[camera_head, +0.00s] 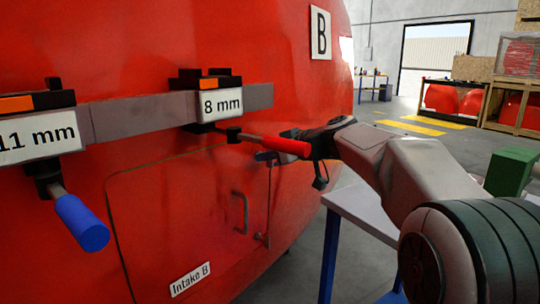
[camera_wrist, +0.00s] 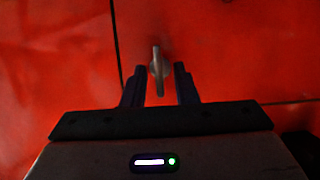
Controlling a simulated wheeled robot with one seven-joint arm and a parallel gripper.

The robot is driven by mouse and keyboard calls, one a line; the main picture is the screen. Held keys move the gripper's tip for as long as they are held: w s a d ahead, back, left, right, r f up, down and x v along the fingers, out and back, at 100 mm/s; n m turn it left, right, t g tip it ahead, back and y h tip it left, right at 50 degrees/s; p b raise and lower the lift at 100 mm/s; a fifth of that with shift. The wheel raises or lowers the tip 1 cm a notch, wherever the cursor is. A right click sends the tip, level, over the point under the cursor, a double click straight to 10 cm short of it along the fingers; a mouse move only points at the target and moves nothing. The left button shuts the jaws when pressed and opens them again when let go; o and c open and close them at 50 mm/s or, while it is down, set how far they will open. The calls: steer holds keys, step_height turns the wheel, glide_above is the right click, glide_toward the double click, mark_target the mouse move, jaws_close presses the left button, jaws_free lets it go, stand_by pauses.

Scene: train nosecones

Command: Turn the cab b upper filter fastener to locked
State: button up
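The fastener (camera_wrist: 157,60) is a small grey metal wing on the red cab surface. In the wrist view its wing stands nearly upright in the picture. My gripper (camera_wrist: 159,68) is open, with one dark finger on each side of the fastener and a visible gap on both sides. I cannot tell how deep the fingers reach around it. In the head view my gripper (camera_head: 268,156) is at the cab side, partly hidden behind a red tool handle, and the fastener cannot be made out. The Intake B hatch (camera_head: 185,215) is closed below it.
A rail (camera_head: 135,116) on the cab holds an 8 mm tool with a red handle (camera_head: 285,145), close in front of my wrist, and an 11 mm tool with a blue handle (camera_head: 82,222). A grey-topped table (camera_head: 362,207) stands under my arm. Open floor lies behind.

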jaws_close()
steer(key=m+g+y, duration=0.1)
steer(key=m+y, duration=0.1)
steer(key=m, duration=0.2)
steer(key=m+g+y+p, duration=0.1)
steer(key=m+y, duration=0.1)
steer(key=m, duration=0.3)
steer(key=w+f+m+g+y, duration=0.1)
steer(key=m+y, duration=0.1)
steer(key=m, duration=0.2)
steer(key=shift+d+y, duration=0.4)
stand_by(0.3)
steer(key=shift+f+m, duration=0.1)
steer(key=shift+m, duration=0.3)
steer(key=shift+o, duration=0.9)
jaws_free()
